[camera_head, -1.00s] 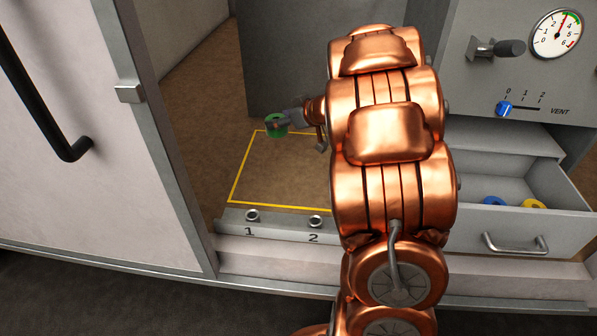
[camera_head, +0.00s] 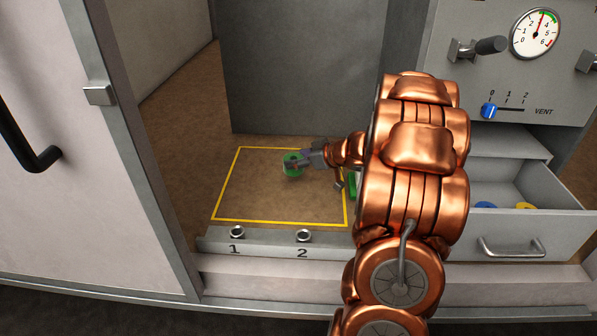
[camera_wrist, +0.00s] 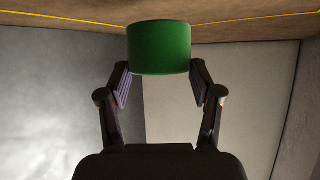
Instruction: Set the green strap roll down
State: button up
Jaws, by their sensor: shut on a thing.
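The green strap roll (camera_head: 291,168) is a short green cylinder held upright over the yellow-outlined area (camera_head: 224,184) of the brown surface. My gripper (camera_head: 298,160) reaches in from the right and is shut on the roll. In the wrist view the roll (camera_wrist: 160,47) sits between the two fingertips (camera_wrist: 160,72), with the brown surface and yellow line at the top of the picture. I cannot tell whether the roll's underside touches the surface. My copper arm hides the right part of the outlined area.
Another green thing (camera_head: 352,186) shows partly beside my arm, at the outline's right edge. Two round fittings marked 1 (camera_head: 237,232) and 2 (camera_head: 304,236) line the front ledge. An open drawer (camera_head: 515,230) with blue and yellow rolls is at right. A grey panel (camera_head: 290,70) stands behind.

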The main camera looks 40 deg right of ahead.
aim_at(301, 173)
jog(key=shift+f+b, duration=0.55)
jog(key=shift+f, duration=1.25)
jog(key=shift+f, duration=0.15)
jog(key=o, duration=1.3)
jog(key=shift+r, duration=0.2)
jog(key=shift+s+d+r, duration=0.1)
jog(key=shift+s+r, duration=0.05)
jog(key=shift+s, duration=0.15)
jog(key=p+v, duration=0.2)
jog(key=v, duration=0.9)
jog(key=shift+s+p, duration=0.15)
jog(key=shift+p, duration=0.25)
